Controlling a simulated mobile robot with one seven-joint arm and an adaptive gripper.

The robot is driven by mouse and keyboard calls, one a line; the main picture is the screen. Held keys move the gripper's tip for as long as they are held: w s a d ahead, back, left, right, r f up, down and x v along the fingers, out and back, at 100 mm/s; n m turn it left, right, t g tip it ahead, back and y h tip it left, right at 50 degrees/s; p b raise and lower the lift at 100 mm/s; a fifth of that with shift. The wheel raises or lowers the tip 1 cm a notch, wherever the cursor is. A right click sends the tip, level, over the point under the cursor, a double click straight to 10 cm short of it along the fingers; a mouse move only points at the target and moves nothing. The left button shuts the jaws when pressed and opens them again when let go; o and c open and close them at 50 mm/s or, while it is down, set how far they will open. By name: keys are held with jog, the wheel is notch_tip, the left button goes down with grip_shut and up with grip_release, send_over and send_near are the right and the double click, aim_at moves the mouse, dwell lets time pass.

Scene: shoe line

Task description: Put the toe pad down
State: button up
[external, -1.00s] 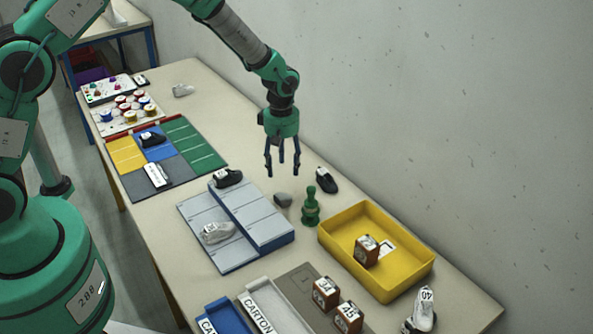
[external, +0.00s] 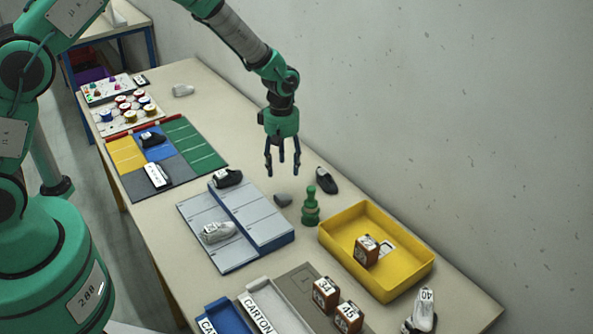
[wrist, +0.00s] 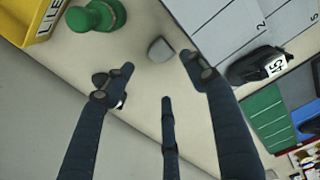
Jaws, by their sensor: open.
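A small grey pad (external: 283,200), which looks like the toe pad, lies on the table between the grey stepped rack and the green figure-like piece. It also shows in the wrist view (wrist: 160,49), just beyond my fingertips. My gripper (external: 283,171) is open and empty, hanging above the table over the pad's area. Its fingers are spread in the wrist view (wrist: 157,72), with clear table between them. The pad is apart from the fingers and touches nothing that I can see.
A green turned piece (external: 310,208) stands right of the pad, beside a yellow bin (external: 405,285). A black shoe (external: 327,180) lies near the wall.

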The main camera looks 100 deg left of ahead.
jog(key=w+d+r+m+t+y, duration=0.1)
jog(key=d+r+m, duration=0.5)
jog(key=d+r, duration=0.85)
jog(key=w+d+r+m+t, duration=0.15)
jog(key=d+r+m, duration=0.45)
jog(key=d+r, duration=0.8)
jog(key=s+d+r+m+t, duration=0.1)
jog(key=s+d+r+m, duration=0.75)
jog(key=d, duration=0.55)
jog(key=s+d+r+m+t, duration=0.1)
jog(key=s+d+r+m, duration=0.1)
jog(key=s+d, duration=0.3)
jog(key=s+d+r+m+t+h, duration=0.1)
jog(key=s+d+m, duration=0.3)
jog(key=s, duration=0.5)
jog(key=shift+d+r, duration=0.45)
jog(key=shift+d, duration=0.3)
jog(key=shift+s+m, duration=0.1)
jog(key=shift+m, duration=0.15)
notch_tip(320, 180, down, 8)
jog(key=b, duration=0.7)
jog(key=shift+r+b, duration=0.15)
jog(key=shift+b, duration=0.2)
